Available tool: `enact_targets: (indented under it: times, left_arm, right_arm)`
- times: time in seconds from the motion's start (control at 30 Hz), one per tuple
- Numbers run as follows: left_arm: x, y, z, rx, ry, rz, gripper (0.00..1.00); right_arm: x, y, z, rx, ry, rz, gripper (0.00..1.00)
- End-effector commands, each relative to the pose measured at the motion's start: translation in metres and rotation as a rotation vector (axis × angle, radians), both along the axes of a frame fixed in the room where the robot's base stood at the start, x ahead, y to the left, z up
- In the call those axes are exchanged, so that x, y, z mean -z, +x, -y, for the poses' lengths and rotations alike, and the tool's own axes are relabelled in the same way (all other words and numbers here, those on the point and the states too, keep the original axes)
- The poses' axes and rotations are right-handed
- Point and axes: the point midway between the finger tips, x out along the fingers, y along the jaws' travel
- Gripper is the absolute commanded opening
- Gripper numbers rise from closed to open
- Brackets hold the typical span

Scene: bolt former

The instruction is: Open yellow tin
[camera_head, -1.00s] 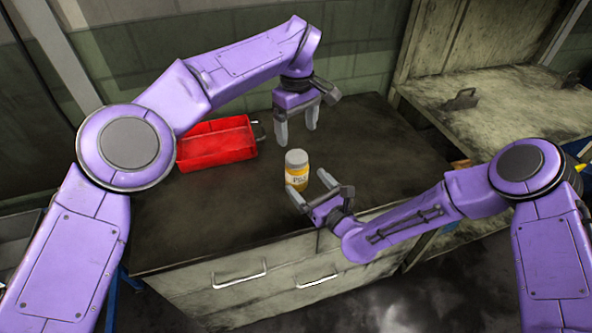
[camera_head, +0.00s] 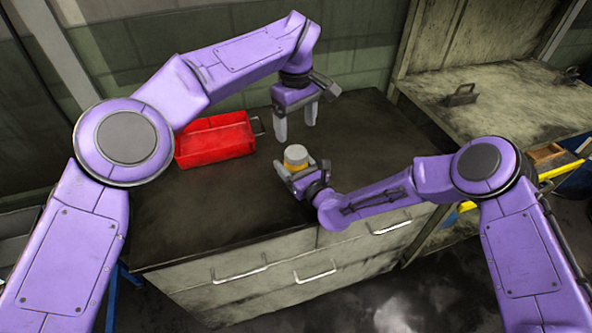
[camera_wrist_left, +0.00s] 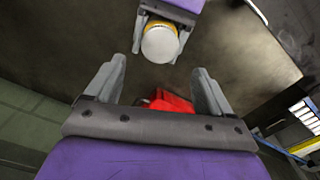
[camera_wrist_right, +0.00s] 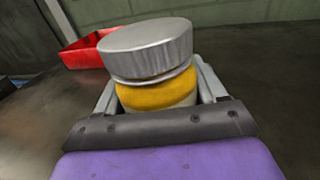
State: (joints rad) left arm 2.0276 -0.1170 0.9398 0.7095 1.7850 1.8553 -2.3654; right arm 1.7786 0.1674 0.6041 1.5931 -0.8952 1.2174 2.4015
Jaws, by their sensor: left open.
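The yellow tin, a small jar with a yellow body and a grey lid (camera_head: 296,153), stands upright on the dark worktop (camera_head: 225,205). In the right wrist view the yellow body (camera_wrist_right: 157,94) is between the spread fingers, below the wide metal lid; finger contact cannot be made out. My left gripper (camera_head: 296,115) is open and empty, pointing down above the worktop behind the tin. The left wrist view shows the round lid (camera_wrist_left: 160,44) beyond its fingers (camera_wrist_left: 160,75).
A red tray (camera_head: 215,139) with a metal handle lies on the worktop to the left of the tin. A grimy bench (camera_head: 500,110) stands at the right. The worktop behind the tin to the right is clear.

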Motion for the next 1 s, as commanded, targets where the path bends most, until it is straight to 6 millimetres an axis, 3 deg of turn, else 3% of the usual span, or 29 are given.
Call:
enact_targets:
  times: [0.37, 0.73, 1.0]
  left_arm:
    - [0.006, 0.000, 0.000, 0.390, 0.000, -0.001, 0.82]
    - [0.068, 0.000, 0.000, 0.394, 0.001, -0.002, 0.82]
    - [0.080, 0.000, 0.000, 0.392, 0.000, 0.001, 0.82]
  right_arm:
    - [0.000, 0.000, 0.000, 0.000, 0.001, 0.001, 0.00]
    - [0.000, 0.000, 0.000, 0.000, 0.001, 0.001, 0.00]
    - [0.000, 0.000, 0.000, 0.000, 0.001, 0.001, 0.00]
